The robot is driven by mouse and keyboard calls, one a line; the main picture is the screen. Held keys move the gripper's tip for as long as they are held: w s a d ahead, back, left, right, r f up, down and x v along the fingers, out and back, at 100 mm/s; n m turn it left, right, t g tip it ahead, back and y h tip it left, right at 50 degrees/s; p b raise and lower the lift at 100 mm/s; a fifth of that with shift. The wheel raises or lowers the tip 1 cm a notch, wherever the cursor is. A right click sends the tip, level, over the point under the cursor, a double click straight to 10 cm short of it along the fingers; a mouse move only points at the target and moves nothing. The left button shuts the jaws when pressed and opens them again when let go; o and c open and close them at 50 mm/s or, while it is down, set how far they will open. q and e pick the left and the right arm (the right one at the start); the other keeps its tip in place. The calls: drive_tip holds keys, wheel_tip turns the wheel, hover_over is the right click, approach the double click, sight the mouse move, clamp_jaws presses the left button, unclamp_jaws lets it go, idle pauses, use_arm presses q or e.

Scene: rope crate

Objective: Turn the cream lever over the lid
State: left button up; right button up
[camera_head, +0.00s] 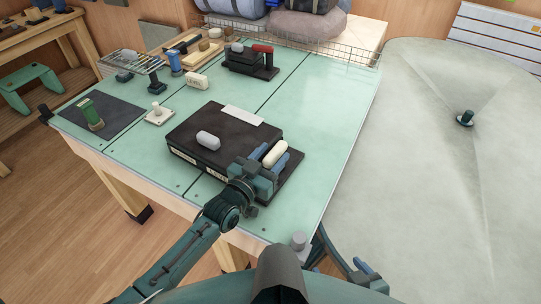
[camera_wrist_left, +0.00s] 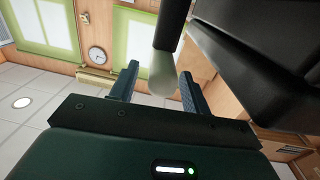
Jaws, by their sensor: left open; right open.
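The cream lever (camera_head: 275,154) stands at the right side of a dark crate (camera_head: 195,162) on the green table. The crate's flat black lid (camera_head: 225,133) is down, with a pale grey rounded knob (camera_head: 208,140) on top. My left gripper (camera_head: 270,160) is open, its blue fingers on either side of the lever's cream grip. In the left wrist view, the pale grip end (camera_wrist_left: 163,75) on its dark shaft shows between the open fingers (camera_wrist_left: 160,85). My right gripper (camera_head: 364,268) is low at the bottom right, partly hidden, away from the crate.
A smaller black box with a red handle (camera_head: 262,49) stands at the back. Several small tools and blocks lie at the back left near a dark mat (camera_head: 103,114). The table's right side is clear.

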use_arm(q)
clamp_jaws()
idle(0.4)
